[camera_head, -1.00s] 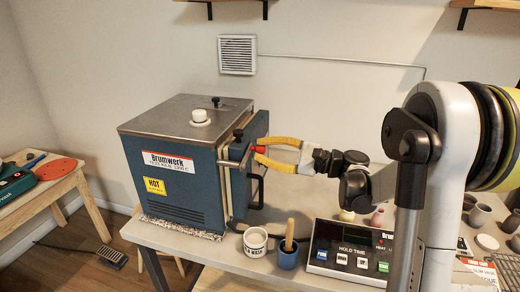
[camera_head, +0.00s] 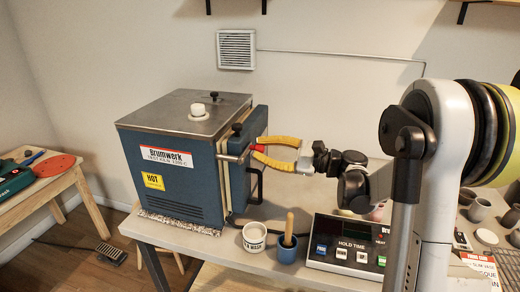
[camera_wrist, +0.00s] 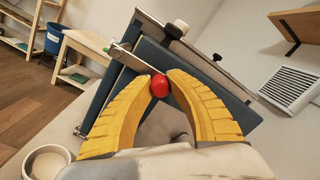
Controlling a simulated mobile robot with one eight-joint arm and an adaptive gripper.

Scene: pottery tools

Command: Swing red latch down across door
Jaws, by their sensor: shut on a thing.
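A blue kiln (camera_head: 180,171) with a grey metal top stands on the table, its door (camera_head: 232,168) on the right side. The latch is a metal bar (camera_head: 234,157) with a red knob (camera_head: 259,148). The bar reaches across the door edge and sticks out to the right, close to level. My gripper (camera_head: 257,147) comes from the right and its yellow fingertips are shut on the red knob. In the wrist view the red knob (camera_wrist: 159,86) sits between the two fingertips, with the latch bar (camera_wrist: 131,59) running up-left from it.
A black door handle (camera_head: 257,186) is just below my gripper. A white cup (camera_head: 254,238), a blue cup with a wooden tool (camera_head: 288,247) and a control box (camera_head: 347,245) stand at the front. A wall vent (camera_head: 236,50) is behind.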

